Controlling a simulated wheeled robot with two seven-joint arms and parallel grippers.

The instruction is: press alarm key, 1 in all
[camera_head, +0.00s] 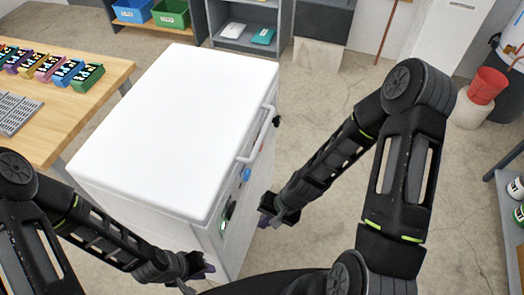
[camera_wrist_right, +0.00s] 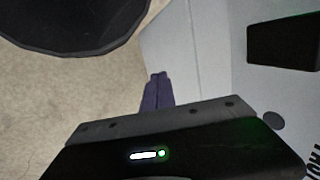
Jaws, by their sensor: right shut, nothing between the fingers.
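A white chest-like cabinet (camera_head: 170,130) stands in the middle of the head view. Its right-hand face carries a small dark panel with a green light (camera_head: 230,210) and a blue round part (camera_head: 246,174). I cannot tell which part is the alarm key. My right gripper (camera_head: 264,220) is beside this face, purple fingertips together and empty. In the right wrist view the shut fingers (camera_wrist_right: 157,92) are in front of the pale face, with a dark rectangle (camera_wrist_right: 283,42) and a grey round spot (camera_wrist_right: 273,121) to their right. My left gripper (camera_head: 207,270) is low, by the cabinet's near side; its opening is unclear.
A bar handle (camera_head: 257,135) and a black knob (camera_head: 276,121) stick out from the cabinet's right-hand face. A wooden table (camera_head: 105,75) with colourful boxes stands at the left. Concrete floor (camera_head: 320,95) is free behind my right arm.

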